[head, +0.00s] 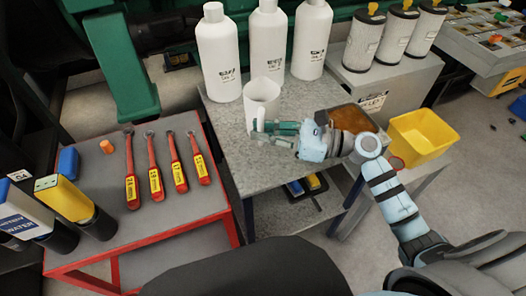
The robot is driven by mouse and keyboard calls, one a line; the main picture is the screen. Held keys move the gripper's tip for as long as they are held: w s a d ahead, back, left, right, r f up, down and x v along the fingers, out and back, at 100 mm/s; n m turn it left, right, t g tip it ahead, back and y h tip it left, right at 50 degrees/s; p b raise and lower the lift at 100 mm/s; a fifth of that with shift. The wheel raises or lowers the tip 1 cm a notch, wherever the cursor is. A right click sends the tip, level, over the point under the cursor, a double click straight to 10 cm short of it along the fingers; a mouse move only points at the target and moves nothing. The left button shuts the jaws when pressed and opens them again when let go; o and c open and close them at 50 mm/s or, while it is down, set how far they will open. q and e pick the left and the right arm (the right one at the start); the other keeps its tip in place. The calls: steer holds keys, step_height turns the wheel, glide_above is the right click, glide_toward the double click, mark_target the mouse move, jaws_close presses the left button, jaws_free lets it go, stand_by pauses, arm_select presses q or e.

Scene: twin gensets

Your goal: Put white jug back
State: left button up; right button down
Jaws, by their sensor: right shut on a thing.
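The white jug (262,97) is upright on or just above the grey table (237,160), in front of several white bottles. My right gripper (264,127) reaches in from the right with its teal fingers at the jug's lower right side and is shut on it. The fingers hide part of the jug's lower side, and I cannot tell whether its base touches the table. My left gripper is not in the head view.
White bottles (219,55) stand close behind the jug. A brown tray (350,120) and a yellow bin (422,135) lie to the right. A red-edged cart (150,215) with several red-handled wrenches stands left. The table's front left surface is clear.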

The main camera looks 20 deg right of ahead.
step_height(320, 180, down, 6)
steer(key=shift+r+b, duration=0.2)
steer(key=shift+b, duration=0.35)
steer(key=shift+f, duration=0.1)
steer(key=c, duration=1.7)
jaws_free()
steer(key=shift+o, duration=0.2)
steer(key=b+v, duration=0.1)
steer(key=v, duration=1.1)
